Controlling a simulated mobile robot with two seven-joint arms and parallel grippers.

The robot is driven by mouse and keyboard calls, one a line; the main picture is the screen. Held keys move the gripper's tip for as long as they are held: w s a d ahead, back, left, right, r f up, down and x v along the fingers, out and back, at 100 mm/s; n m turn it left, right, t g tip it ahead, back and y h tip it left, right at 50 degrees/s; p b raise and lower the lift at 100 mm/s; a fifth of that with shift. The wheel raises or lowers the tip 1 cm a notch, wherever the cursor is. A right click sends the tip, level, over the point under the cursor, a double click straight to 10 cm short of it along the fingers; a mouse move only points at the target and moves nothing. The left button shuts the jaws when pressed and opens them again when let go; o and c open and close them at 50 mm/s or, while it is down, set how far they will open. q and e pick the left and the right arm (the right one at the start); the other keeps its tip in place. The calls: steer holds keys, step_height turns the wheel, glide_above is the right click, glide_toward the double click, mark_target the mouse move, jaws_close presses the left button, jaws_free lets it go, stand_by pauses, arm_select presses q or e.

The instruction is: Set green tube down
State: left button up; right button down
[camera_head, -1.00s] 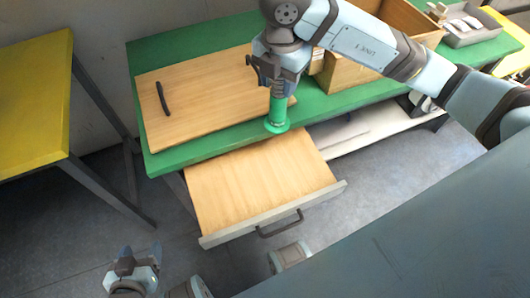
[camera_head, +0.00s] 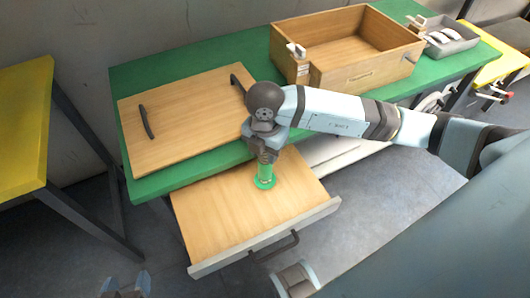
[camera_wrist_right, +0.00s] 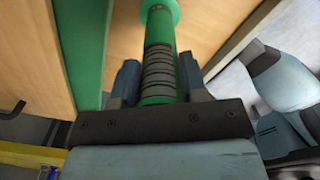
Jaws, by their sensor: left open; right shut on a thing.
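The green tube (camera_head: 265,178) is upright in the head view, with its flared end down over the wooden surface of the pulled-out drawer (camera_head: 220,215). I cannot tell whether it touches the wood. My right gripper (camera_head: 266,158) is shut on the tube's ribbed grey upper part. In the right wrist view the tube (camera_wrist_right: 160,30) sits between the two fingers, its flared end pointing away from the wrist. My left gripper (camera_head: 125,289) is at the bottom left edge of the head view, mostly cut off, open and away from the tube.
The drawer extends from under a green table (camera_head: 190,55). A wooden panel with black handles (camera_head: 180,115) lies on the table. An open wooden box (camera_head: 345,50) and a grey tray (camera_head: 450,42) stand at right. A yellow table (camera_head: 22,130) is at left.

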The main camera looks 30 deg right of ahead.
steer(key=shift+f, duration=0.3)
steer(key=shift+f, duration=0.15)
steer(key=c, duration=0.7)
jaws_free()
steer(key=shift+o, duration=0.2)
